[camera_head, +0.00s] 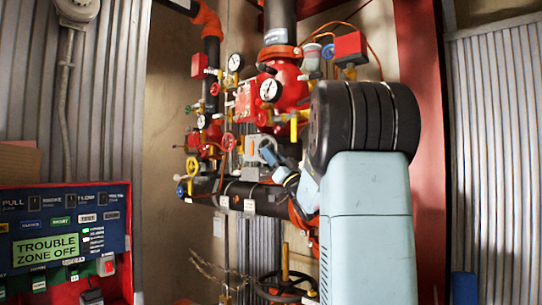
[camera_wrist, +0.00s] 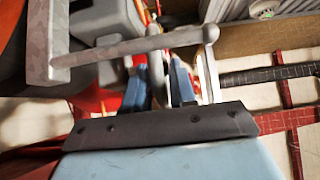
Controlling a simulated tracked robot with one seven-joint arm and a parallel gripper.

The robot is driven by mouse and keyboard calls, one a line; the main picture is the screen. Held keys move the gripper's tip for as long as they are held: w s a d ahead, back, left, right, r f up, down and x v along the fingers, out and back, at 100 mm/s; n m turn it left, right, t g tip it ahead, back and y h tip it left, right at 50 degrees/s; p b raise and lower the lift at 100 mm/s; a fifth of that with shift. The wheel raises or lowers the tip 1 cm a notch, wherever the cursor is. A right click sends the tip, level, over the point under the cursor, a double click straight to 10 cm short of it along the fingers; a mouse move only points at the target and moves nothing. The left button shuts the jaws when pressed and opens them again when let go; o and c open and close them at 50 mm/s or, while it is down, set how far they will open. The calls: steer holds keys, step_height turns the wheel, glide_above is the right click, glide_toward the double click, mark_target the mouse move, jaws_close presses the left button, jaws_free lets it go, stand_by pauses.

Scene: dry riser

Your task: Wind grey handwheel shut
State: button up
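A grey metal piece that looks like part of the grey handwheel (camera_wrist: 130,46) crosses the wrist view above my fingers, as a long bar with a rounded right end. A grey housing (camera_wrist: 108,22) is behind it. My gripper (camera_wrist: 158,90) has two blue fingers set apart, with a grey upright piece between them; I cannot tell whether they press on it. In the head view, my gripper (camera_head: 275,165) is small at the grey valve housing (camera_head: 251,150) on the black pipe. The full wheel cannot be made out there; my arm covers the area to its right.
Red valves with gauges (camera_head: 270,90) and small coloured handwheels crowd the space above and left. A black pipe (camera_head: 265,200) runs below my gripper. A dark handwheel (camera_head: 275,290) is low down. An alarm panel (camera_head: 65,235) stands at lower left.

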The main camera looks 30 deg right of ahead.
steer(key=shift+w+r, duration=0.1)
steer(key=shift+w, duration=0.05)
jaws_close()
